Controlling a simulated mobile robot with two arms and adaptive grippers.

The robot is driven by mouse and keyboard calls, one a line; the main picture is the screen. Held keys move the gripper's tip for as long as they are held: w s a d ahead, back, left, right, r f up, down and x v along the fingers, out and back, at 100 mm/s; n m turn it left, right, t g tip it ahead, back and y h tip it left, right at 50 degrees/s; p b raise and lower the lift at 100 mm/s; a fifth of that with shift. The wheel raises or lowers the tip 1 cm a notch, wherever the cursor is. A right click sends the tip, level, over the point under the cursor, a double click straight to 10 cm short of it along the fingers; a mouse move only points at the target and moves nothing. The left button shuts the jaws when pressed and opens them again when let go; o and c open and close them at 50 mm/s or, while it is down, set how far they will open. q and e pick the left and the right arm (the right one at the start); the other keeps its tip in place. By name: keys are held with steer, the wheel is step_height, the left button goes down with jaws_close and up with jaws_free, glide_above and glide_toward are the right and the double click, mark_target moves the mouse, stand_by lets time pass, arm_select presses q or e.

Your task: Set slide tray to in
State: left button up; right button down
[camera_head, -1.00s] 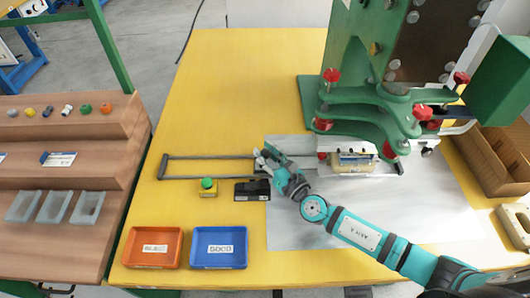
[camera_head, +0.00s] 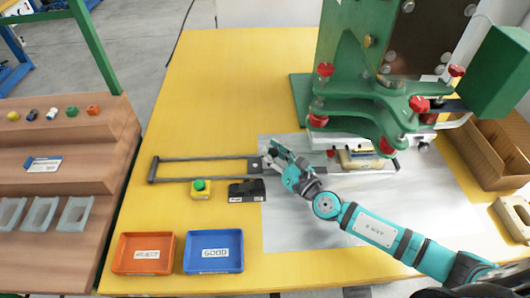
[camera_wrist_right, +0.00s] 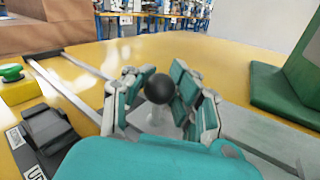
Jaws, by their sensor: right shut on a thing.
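The slide tray (camera_head: 330,168) is a pale carriage on two grey rails (camera_head: 205,159), partly under the green press head, with a cream part (camera_head: 362,159) on it. Its handle is a black ball knob (camera_wrist_right: 158,88) on a pale stem, seen in the right wrist view. My right gripper (camera_head: 270,158) is at the tray's left end, near the middle of the rails. It is shut around the knob stem, with a finger on each side in the wrist view (camera_wrist_right: 157,95). The knob is mostly hidden by the fingers in the head view. My left gripper is not in view.
The green press (camera_head: 365,100) with red knobs stands over the rails' right end.

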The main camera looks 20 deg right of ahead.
steer(key=shift+s+f, duration=0.2)
steer(key=shift+f, duration=0.15)
steer(key=c, duration=1.6)
jaws_free()
steer(key=o, duration=0.6)
steer(key=shift+s+d+r, duration=0.3)
steer(key=shift+d, duration=0.15)
steer(key=shift+w+a, duration=0.1)
steer(key=shift+w, duration=0.1)
steer(key=v, duration=1.2)
steer(key=shift+f, duration=0.1)
